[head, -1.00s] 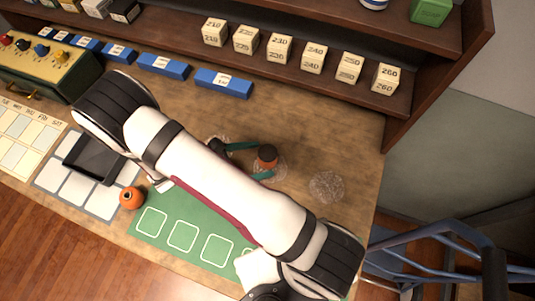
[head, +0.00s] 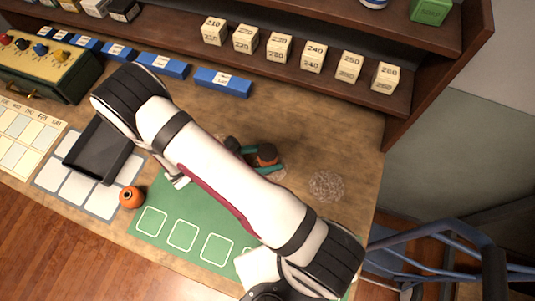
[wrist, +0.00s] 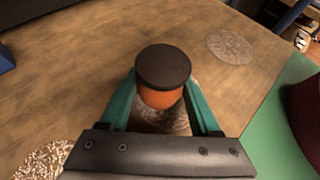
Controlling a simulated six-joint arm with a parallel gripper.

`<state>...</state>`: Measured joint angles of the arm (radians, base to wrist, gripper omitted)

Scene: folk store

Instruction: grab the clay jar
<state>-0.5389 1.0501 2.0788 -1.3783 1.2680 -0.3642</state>
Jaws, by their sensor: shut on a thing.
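The clay jar (head: 267,154) is a small orange jar with a dark lid. It stands upright on the wooden counter, on or just by a pale speckled round patch. My gripper (head: 260,158) has its green fingers on either side of the jar and is shut on it. In the wrist view the jar (wrist: 161,85) sits between the two green fingers (wrist: 162,108), its dark lid facing the camera. The jar's lower part is partly hidden by the gripper. My white arm covers much of the counter's middle in the head view.
Another orange pot (head: 131,197) stands at the green mat's (head: 160,200) left edge. A black tray (head: 98,150) lies to the left. Blue boxes (head: 222,82) and numbered cubes (head: 315,57) line the back. A speckled round patch (head: 326,186) lies right of the jar.

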